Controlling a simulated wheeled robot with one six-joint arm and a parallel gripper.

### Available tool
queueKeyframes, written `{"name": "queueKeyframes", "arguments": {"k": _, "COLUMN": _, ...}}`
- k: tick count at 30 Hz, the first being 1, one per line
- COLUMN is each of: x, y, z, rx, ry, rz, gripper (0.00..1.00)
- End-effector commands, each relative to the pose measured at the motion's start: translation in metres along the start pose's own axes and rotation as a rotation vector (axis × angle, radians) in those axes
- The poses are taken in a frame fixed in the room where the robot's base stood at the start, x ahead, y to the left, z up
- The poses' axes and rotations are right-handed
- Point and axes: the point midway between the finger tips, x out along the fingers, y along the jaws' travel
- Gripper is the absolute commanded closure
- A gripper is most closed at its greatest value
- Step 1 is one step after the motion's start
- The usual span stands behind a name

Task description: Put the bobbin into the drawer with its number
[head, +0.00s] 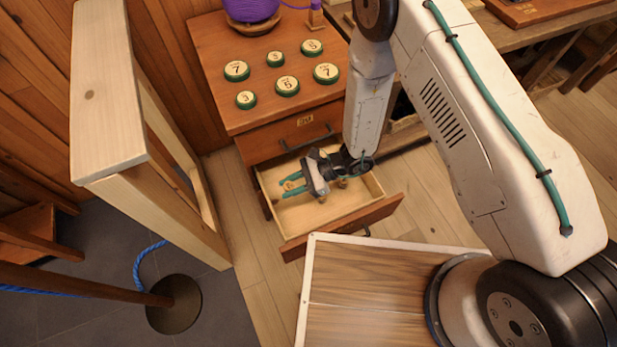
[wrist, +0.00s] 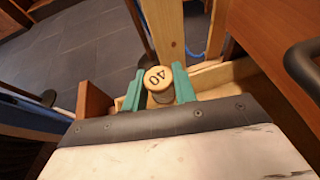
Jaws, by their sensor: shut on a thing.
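The bobbin (wrist: 158,82) is a small pale wooden piece with a dark number on its round end, which looks like 40, turned over. My gripper (wrist: 158,88) is shut on it, with one green finger on either side. In the head view my gripper (head: 291,184) hangs over the open drawer (head: 335,211) of the wooden cabinet. The bobbin is hard to make out there.
The cabinet top (head: 222,60) carries several round numbered discs with green rims and a purple spool (head: 250,8). A pale wooden frame (head: 115,130) stands left of the cabinet. A post with blue rope stands front left. A wood-grain panel (head: 370,290) lies in front of the drawer.

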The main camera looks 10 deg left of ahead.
Motion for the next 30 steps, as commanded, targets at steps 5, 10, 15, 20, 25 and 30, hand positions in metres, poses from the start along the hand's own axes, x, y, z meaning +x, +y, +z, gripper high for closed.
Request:
{"name": "queueKeyframes", "arguments": {"k": 5, "x": 0.009, "y": -0.008, "z": -0.025, "rx": 0.017, "ry": -0.001, "rz": -0.038, "gripper": 0.94}}
{"name": "queueKeyframes", "arguments": {"k": 10, "x": 0.020, "y": -0.008, "z": -0.050, "rx": 0.014, "ry": -0.001, "rz": -0.036, "gripper": 0.94}}
{"name": "queueKeyframes", "arguments": {"k": 15, "x": 0.024, "y": -0.009, "z": -0.061, "rx": 0.013, "ry": -0.001, "rz": -0.035, "gripper": 0.94}}
{"name": "queueKeyframes", "arguments": {"k": 20, "x": 0.033, "y": -0.007, "z": -0.082, "rx": 0.014, "ry": -0.001, "rz": -0.034, "gripper": 0.94}}
{"name": "queueKeyframes", "arguments": {"k": 25, "x": 0.038, "y": -0.008, "z": -0.095, "rx": 0.012, "ry": -0.001, "rz": -0.034, "gripper": 0.94}}
{"name": "queueKeyframes", "arguments": {"k": 30, "x": 0.038, "y": -0.008, "z": -0.094, "rx": 0.012, "ry": -0.001, "rz": -0.034, "gripper": 0.94}}
